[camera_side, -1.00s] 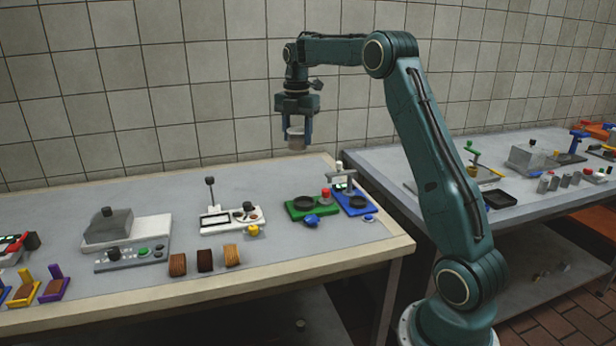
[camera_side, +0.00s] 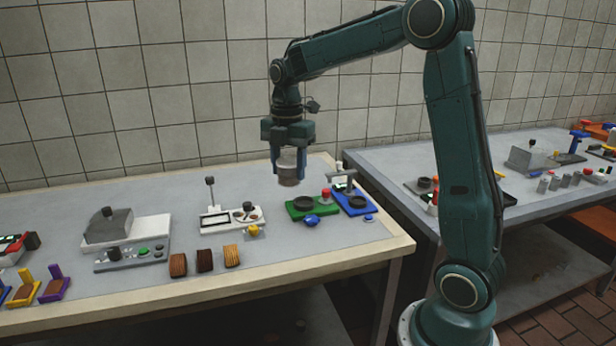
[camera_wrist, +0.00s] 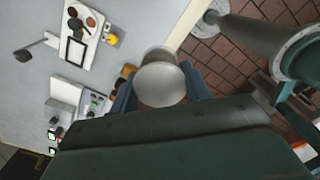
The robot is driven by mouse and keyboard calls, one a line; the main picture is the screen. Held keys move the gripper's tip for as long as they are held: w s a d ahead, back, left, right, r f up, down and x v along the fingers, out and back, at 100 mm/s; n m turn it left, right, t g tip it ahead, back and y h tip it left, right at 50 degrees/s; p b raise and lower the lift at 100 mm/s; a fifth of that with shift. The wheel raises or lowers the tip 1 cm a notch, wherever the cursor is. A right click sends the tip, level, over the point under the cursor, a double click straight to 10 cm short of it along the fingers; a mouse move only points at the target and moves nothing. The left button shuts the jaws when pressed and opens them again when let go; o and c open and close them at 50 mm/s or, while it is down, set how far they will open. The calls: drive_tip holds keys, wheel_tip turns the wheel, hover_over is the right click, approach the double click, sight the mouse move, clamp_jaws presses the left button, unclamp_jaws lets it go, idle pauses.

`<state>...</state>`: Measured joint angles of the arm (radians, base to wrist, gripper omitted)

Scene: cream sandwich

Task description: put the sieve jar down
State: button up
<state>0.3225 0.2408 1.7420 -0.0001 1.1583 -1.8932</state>
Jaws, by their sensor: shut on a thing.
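The sieve jar is a small grey-brown cylinder (camera_side: 288,170) held upright in the side view, above the table by the green station. My gripper (camera_side: 287,160) is shut on it, with a finger on each side, pointing down. In the wrist view the jar's pale round top (camera_wrist: 161,84) shows between the blue fingers of my gripper (camera_wrist: 160,90). The jar's contents and underside are hidden.
A green station (camera_side: 312,207) and a blue station (camera_side: 354,203) stand near the table's right end. A white station (camera_side: 231,218) is left of them, with several brown blocks (camera_side: 204,260) in front. Bare grey tabletop (camera_side: 300,240) lies in front of the green station.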

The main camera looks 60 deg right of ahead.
wheel_tip(320, 180, down, 16)
drive_tip(key=shift+r, duration=0.1)
idle(0.6)
drive_tip(key=shift+f, duration=2.1)
drive_tip(key=shift+f, duration=0.2)
drive_tip(key=o, duration=1)
drive_tip(key=shift+r, duration=0.15)
wheel_tip(320, 180, up, 12)
drive_tip(key=shift+r, duration=0.1)
